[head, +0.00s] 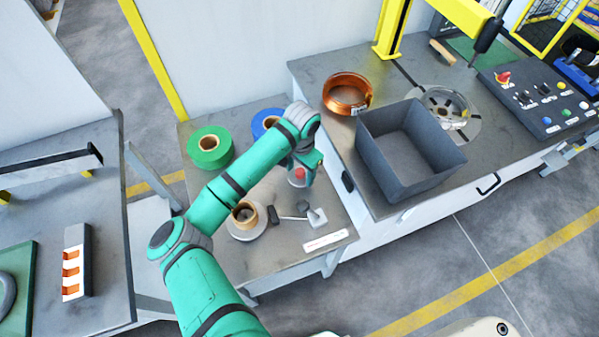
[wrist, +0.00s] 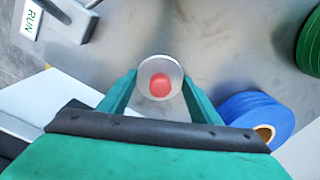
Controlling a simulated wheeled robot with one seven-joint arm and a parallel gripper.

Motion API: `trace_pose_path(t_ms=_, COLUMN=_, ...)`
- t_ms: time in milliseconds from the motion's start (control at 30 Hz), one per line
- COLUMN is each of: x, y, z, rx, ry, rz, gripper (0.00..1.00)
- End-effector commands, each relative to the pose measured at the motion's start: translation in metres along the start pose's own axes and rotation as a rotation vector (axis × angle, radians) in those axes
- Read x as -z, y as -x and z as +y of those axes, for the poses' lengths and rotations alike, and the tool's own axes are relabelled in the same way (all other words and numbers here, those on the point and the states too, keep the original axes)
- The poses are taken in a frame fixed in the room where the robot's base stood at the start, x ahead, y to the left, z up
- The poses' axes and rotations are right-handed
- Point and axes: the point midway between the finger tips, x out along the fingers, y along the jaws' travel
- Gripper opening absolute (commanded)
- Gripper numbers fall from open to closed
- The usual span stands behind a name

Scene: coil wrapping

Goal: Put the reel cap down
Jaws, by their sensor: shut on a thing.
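The reel cap (wrist: 160,66) is a pale round disc with a red knob (wrist: 161,87) on it. My gripper (wrist: 158,90) is shut on it, with the green fingers on either side of the knob. In the head view the cap (head: 298,176) shows under my gripper (head: 300,168), over the right side of the small grey table (head: 284,250). I cannot tell whether the cap touches the table top or hangs a little above it.
A green roll (head: 209,147) and a blue roll (head: 265,123) lie at the table's back. A brown core on a pale disc (head: 244,215), a grey tool (head: 316,217) and a label (head: 325,241) lie in front. A grey bin (head: 392,170) stands on the higher bench at right.

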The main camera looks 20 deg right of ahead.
Motion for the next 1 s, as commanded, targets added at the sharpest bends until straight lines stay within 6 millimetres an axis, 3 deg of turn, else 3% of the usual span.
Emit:
trace_pose_path(t_ms=400, x=0.002, y=-0.008, z=0.002, rx=-0.001, ry=-0.003, rz=0.002, gripper=0.31)
trace_pose_path(t_ms=433, x=0.002, y=-0.008, z=0.002, rx=-0.001, ry=-0.003, rz=0.002, gripper=0.62)
trace_pose_path(t_ms=500, x=0.002, y=-0.008, z=0.002, rx=0.0, ry=-0.004, rz=0.001, gripper=0.77)
trace_pose_path(t_ms=833, x=0.001, y=-0.006, z=0.001, rx=0.001, ry=-0.003, rz=0.001, gripper=0.77)
trace_pose_path(t_ms=1000, x=0.001, y=0.011, z=0.0, rx=0.001, ry=-0.001, rz=0.003, gripper=0.77)
